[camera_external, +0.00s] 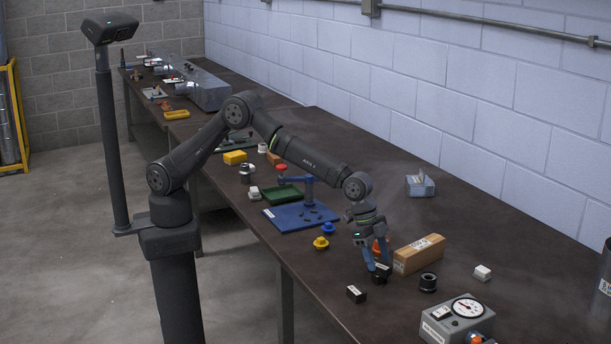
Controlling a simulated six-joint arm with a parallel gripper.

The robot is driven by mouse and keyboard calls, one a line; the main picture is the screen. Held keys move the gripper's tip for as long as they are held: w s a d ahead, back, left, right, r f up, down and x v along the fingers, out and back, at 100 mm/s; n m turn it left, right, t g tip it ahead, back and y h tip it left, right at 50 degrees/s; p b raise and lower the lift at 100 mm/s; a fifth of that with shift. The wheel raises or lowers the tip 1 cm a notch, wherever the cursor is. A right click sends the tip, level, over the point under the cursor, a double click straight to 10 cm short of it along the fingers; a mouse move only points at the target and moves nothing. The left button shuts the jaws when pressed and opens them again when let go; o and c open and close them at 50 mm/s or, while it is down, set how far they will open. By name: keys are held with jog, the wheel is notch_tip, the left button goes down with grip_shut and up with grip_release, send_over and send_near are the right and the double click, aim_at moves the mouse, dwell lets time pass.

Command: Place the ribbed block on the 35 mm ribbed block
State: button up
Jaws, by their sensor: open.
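My gripper (380,266) points down near the front right of the bench, with its jaws open. A small dark block (383,274) is at its fingertips, partly hidden by them; I cannot tell whether the fingers touch it. Another small black block (356,294) with a pale label face lies on the bench just in front and to the left of the gripper. Ribs are too small to make out on either, so I cannot tell which is the 35 mm one.
A long cardboard box (420,254) lies right behind the gripper, with an orange item (379,248) beside it. A black ring (428,282), a white block (482,273) and a gauge box (458,318) are to the right. A blue plate (290,217) is to the left.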

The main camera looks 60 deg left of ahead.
jog(key=v, duration=1)
jog(key=shift+a+r, duration=0.2)
jog(key=shift+r, duration=0.1)
jog(key=x, duration=1.2)
jog(key=shift+s+r, duration=0.1)
jog(key=shift+d+r, duration=0.1)
jog(key=shift+d, duration=0.05)
jog(key=shift+r, duration=1.45)
